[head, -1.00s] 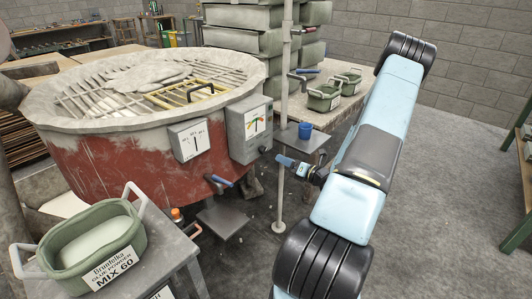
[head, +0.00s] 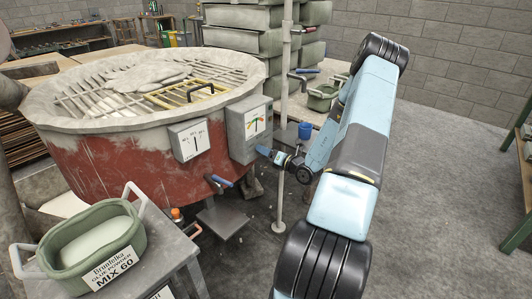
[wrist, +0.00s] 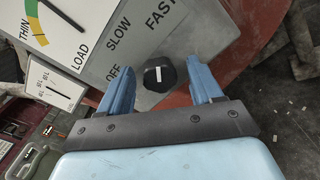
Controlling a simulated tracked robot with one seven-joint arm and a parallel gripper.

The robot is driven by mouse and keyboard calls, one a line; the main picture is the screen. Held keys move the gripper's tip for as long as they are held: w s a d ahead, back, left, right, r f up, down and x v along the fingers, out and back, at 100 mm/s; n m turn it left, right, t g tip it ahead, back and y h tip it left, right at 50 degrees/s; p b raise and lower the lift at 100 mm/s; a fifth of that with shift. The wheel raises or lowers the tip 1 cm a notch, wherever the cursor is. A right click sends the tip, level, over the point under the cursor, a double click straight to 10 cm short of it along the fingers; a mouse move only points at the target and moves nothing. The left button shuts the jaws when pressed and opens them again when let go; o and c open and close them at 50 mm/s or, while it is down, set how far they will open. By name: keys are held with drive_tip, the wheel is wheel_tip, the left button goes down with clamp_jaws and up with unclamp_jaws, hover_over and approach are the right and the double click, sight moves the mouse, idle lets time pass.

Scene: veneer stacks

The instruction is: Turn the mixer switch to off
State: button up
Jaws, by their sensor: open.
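The mixer switch is a black knob (wrist: 159,76) with a white mark, on the grey control box (head: 239,138) fixed to the mixer's side. In the wrist view, the labels OFF, SLOW and FAST run from its left round to above it. The white mark stands about upright in that view, roughly in line with FAST. My gripper (wrist: 156,66) is open, its blue fingers on either side of the knob, with gaps showing. In the head view my gripper (head: 264,151) is at the box's lower right edge, and the knob cannot be made out there.
The red mixer drum (head: 110,165) has a grated top. A gauge box (head: 189,140) sits left of the control box. A thin upright post (head: 284,100) and a blue cup (head: 305,130) are near my arm. A green tub (head: 95,240) stands front left. Open floor lies right.

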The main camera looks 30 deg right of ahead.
drive_tip(key=shift+c, duration=0.4)
drive_tip(key=c, duration=0.9)
drive_tip(key=shift+a, duration=0.2)
drive_tip(key=shift+c, duration=0.4)
drive_tip(key=shift+d, duration=0.15)
drive_tip(key=shift+s+f+n, duration=0.1)
drive_tip(key=shift+n, duration=8.9)
drive_tip(key=shift+a, duration=0.2)
